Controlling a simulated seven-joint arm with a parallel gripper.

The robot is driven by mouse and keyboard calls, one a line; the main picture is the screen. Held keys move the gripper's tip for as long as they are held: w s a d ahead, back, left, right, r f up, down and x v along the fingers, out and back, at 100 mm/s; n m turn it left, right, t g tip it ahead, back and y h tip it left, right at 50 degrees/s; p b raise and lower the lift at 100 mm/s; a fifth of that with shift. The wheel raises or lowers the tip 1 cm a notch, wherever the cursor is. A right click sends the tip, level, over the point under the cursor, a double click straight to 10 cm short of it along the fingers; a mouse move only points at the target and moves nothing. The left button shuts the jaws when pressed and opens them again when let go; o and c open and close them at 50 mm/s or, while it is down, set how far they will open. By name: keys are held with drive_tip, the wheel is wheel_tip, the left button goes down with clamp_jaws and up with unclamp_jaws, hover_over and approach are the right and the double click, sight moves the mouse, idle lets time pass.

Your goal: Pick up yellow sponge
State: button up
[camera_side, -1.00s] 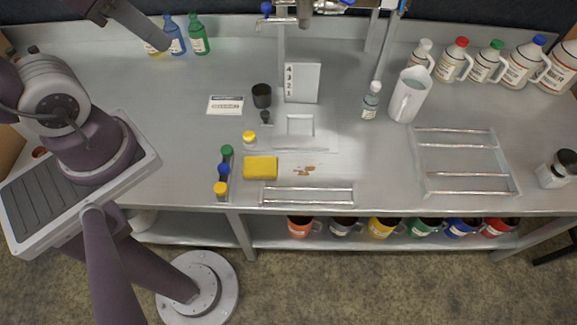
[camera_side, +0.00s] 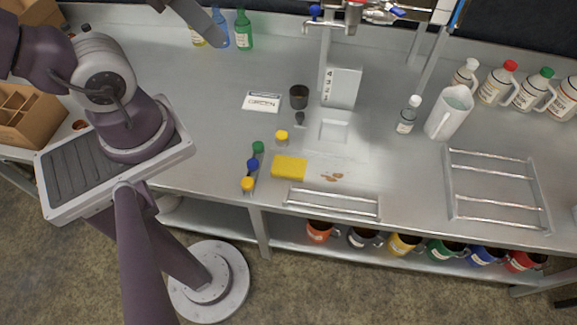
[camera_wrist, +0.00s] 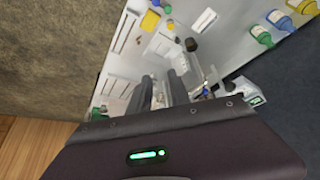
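The yellow sponge (camera_side: 289,167) lies flat on the steel bench near its front edge, left of a brown stain (camera_side: 332,177). The sponge also shows small near the top of the wrist view (camera_wrist: 150,20). My gripper (camera_wrist: 160,92) shows in the wrist view with two dark fingers apart and nothing seen between them. It is well away from the sponge.
Small containers with green, blue and yellow caps (camera_side: 252,164) stand just left of the sponge. A wire rack (camera_side: 332,203) lies to its front right. A yellow-capped jar (camera_side: 281,136) and black cup (camera_side: 299,96) stand behind. A white pitcher (camera_side: 449,112) stands right. Mugs (camera_side: 404,244) sit below.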

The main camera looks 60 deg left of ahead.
drive_tip(key=o, duration=1.6)
drive_tip(key=shift+c, duration=0.2)
drive_tip(key=n+g, duration=0.6)
drive_tip(key=n, duration=0.3)
hover_over(289, 165)
drive_tip(key=f, duration=3.5)
drive_tip(key=shift+s+f, duration=0.2)
drive_tip(key=shift+f, duration=0.2)
wheel_tip(289, 165, down, 7)
drive_tip(key=shift+w+r, duration=0.1)
drive_tip(key=shift+r, duration=0.05)
drive_tip(key=shift+c, duration=0.4)
